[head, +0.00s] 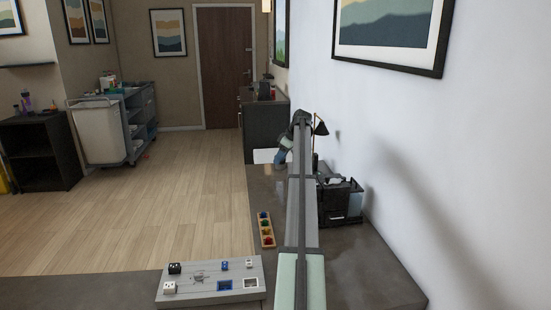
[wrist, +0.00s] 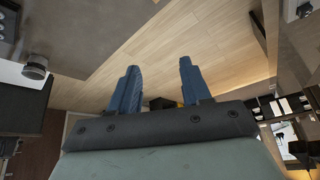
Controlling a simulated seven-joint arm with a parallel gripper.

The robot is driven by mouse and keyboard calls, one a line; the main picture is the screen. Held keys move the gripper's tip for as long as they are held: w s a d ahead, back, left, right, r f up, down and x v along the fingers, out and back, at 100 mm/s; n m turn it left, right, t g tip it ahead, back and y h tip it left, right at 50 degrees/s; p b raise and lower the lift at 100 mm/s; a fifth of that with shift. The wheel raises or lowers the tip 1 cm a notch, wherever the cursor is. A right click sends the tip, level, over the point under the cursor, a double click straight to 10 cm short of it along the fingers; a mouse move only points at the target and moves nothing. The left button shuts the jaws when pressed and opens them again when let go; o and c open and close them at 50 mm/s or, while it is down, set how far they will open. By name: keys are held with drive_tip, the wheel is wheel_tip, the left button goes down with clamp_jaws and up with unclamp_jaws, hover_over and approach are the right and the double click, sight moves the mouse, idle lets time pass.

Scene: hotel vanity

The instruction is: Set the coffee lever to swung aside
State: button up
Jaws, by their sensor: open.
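A black coffee machine (head: 338,204) with a clear bluish tank on its right side stands on the dark counter against the white wall. My arm covers part of its left side, and I cannot make out its lever. My gripper (head: 283,158) is beyond and left of the machine, near the far end of the counter. In the wrist view its two blue fingers (wrist: 158,85) are spread apart with nothing between them. They point out over the wood floor.
A black lamp (head: 320,127) stands behind the machine. A wooden tray of coloured pieces (head: 266,229) and a grey panel with switches (head: 199,290) lie left of my arm. A white flat item (head: 265,156) lies near my gripper. A housekeeping cart (head: 112,125) stands across the floor.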

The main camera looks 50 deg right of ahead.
drive_tip(key=shift+w+a, duration=0.7)
drive_tip(key=shift+w, duration=0.25)
drive_tip(key=s+d+r+m, duration=0.1)
drive_tip(key=s+d+r, duration=0.1)
drive_tip(key=s+d, duration=0.45)
drive_tip(key=s+d+r, duration=0.2)
drive_tip(key=s+d, duration=0.2)
drive_tip(key=s, duration=0.6)
drive_tip(key=s+d+r+m, duration=0.1)
drive_tip(key=s+d+r, duration=0.1)
drive_tip(key=s+d, duration=0.5)
drive_tip(key=w+a+f+n, duration=0.1)
drive_tip(key=a+f, duration=0.1)
drive_tip(key=f, duration=0.2)
drive_tip(key=a+f+n, duration=0.1)
drive_tip(key=a+f, duration=0.1)
drive_tip(key=f, duration=0.3)
drive_tip(key=w+a+f+n+g, duration=0.1)
drive_tip(key=f, duration=0.3)
drive_tip(key=shift+w+a+f+n, duration=0.3)
drive_tip(key=shift+a, duration=0.1)
drive_tip(key=shift+c, duration=0.3)
clamp_jaws()
